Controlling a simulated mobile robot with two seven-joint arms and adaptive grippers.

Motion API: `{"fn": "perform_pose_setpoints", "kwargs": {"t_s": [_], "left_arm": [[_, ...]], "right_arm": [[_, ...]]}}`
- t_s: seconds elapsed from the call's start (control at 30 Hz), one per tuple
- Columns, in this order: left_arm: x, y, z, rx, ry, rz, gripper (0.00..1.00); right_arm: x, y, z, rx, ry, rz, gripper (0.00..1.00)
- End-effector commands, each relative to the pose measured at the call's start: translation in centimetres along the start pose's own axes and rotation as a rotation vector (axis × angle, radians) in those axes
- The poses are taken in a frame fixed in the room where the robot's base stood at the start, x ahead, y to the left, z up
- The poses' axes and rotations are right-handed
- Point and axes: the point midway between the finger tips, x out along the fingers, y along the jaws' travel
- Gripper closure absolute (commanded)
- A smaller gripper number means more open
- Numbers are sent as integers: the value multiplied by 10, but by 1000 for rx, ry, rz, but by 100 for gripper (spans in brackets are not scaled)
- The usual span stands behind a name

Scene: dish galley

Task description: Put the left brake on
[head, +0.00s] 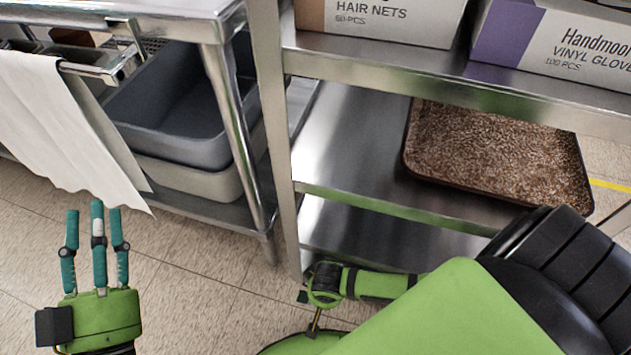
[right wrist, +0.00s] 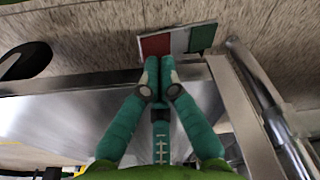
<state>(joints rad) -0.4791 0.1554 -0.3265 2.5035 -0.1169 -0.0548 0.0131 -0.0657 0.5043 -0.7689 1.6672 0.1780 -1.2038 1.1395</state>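In the right wrist view, a flat pedal-like plate (right wrist: 178,41) with red, white and green bands shows beyond the metal shelf edge, just above the floor. I cannot tell whether it is the left brake or how it is set. My right gripper (right wrist: 160,64) has its teal fingertips together, with nothing seen between them. The tips are close below the plate's red and white part in the picture; contact cannot be told. In the head view my left gripper (head: 97,212) is open and empty over the floor, its fingers straight and apart, below a hanging white cloth.
A steel shelf unit (head: 360,130) holds boxes (head: 380,18) above and a brown speckled tray (head: 500,150) lower. Left of it a steel table (head: 170,14) carries grey tubs (head: 180,105) below and the white cloth (head: 50,120). The tiled floor (head: 190,270) is clear at lower left.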

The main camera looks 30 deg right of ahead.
Motion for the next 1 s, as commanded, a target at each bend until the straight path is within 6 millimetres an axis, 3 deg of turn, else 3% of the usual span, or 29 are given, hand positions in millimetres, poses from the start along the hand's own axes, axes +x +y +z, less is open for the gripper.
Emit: {"fn": "perform_pose_setpoints", "kwargs": {"t_s": [1.0], "left_arm": [[-1,0,4,0,-1,-1,60]], "right_arm": [[7,0,1,0,0,0,100]]}}
